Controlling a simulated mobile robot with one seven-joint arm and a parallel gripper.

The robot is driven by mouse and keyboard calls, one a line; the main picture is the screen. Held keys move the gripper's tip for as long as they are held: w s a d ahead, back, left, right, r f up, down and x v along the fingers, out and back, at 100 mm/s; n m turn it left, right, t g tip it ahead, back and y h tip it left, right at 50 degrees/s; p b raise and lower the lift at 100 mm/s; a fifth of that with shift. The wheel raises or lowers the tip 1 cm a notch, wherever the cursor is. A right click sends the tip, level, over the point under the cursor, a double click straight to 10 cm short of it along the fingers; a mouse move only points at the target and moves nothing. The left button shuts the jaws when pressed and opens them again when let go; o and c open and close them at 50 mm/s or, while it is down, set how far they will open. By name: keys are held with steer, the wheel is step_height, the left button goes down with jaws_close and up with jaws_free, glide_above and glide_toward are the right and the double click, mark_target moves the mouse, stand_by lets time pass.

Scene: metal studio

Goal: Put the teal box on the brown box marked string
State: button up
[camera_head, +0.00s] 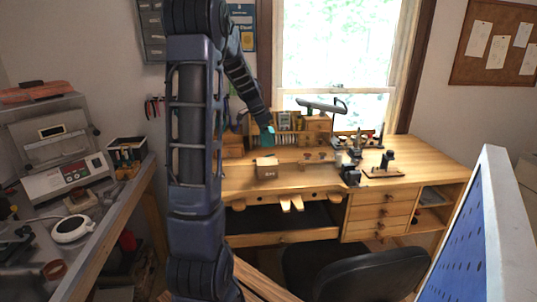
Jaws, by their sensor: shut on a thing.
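The teal box (266,140) is small and hangs above the bench, at the end of my arm. My gripper (268,130) is shut on it; the fingers are small and partly hidden. The teal box appears apart from the brown box; how far in depth I cannot tell.
The wooden workbench (330,182) holds a rack of small tools (290,138) at the back. A black clamp-like tool (350,170) and a small stand (384,168) are to the right. A black chair (365,272) is in front. A blue panel (485,240) stands at the right.

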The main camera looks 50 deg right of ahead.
steer(key=shift+f, duration=4.35)
steer(key=o, duration=1)
steer(key=shift+f, duration=0.1)
steer(key=shift+o, duration=0.2)
steer(key=v, duration=1.2)
